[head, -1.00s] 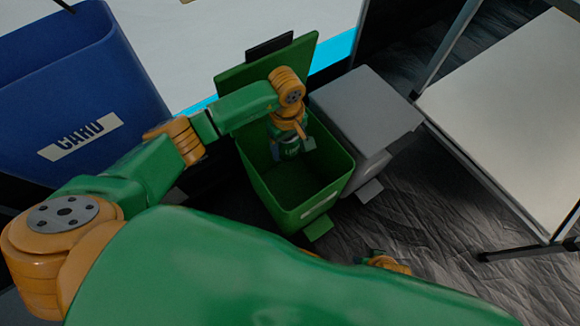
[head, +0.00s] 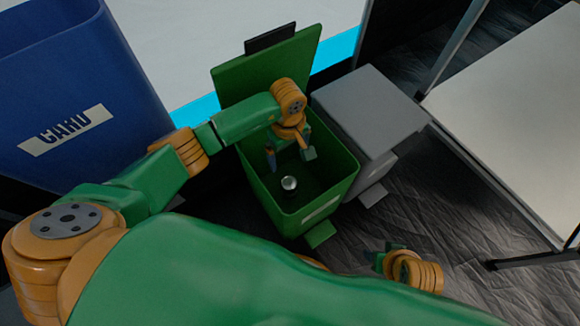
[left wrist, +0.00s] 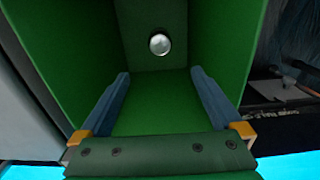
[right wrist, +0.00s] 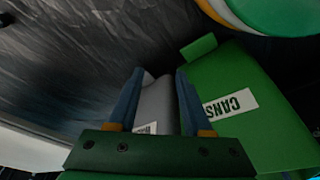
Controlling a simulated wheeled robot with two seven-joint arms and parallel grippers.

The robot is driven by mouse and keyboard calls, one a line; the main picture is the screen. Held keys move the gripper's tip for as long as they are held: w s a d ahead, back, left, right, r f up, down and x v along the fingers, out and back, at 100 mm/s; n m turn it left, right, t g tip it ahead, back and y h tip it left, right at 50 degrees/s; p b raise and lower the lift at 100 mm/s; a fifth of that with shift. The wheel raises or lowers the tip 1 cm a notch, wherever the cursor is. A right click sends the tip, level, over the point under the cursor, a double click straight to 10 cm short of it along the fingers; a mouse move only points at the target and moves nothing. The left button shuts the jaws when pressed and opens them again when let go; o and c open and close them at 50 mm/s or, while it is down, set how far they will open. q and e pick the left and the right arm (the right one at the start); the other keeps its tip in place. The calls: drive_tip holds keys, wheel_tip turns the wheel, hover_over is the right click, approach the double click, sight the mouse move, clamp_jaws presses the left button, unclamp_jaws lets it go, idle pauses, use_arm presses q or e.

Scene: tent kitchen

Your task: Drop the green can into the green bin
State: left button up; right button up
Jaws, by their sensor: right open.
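The green bin (head: 345,186) stands with its lid (head: 258,72) raised; its front reads CANS in the right wrist view (right wrist: 262,125). The can (head: 289,183) is inside the bin, below my left gripper; mainly its round silver end shows, also in the left wrist view (left wrist: 160,44). I cannot tell whether it rests on the bottom. My left gripper (head: 290,157) is open and empty in the bin's mouth, its fingers (left wrist: 160,76) apart and clear of the can. My right gripper (head: 384,260) is open and empty, low in front of the bin.
A blue bin (head: 120,145) marked CARD stands to the left. A grey bin (head: 365,105) with a shut lid stands right beside the green one. A pale table (head: 510,110) is at the right. Dark wrinkled floor (head: 440,215) lies free between them.

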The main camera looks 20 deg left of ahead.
use_arm(q)
wheel_tip(320, 180, up, 7)
drive_tip(key=p, duration=0.2)
drive_tip(key=shift+p, duration=0.35)
use_arm(e)
drive_tip(key=f, duration=0.2)
drive_tip(key=s+f, duration=0.1)
drive_tip(key=f, duration=0.2)
drive_tip(key=shift+s+d+f, duration=0.15)
drive_tip(key=shift+f, duration=0.2)
use_arm(q)
drive_tip(key=shift+s, duration=0.1)
use_arm(e)
drive_tip(key=shift+s, duration=0.15)
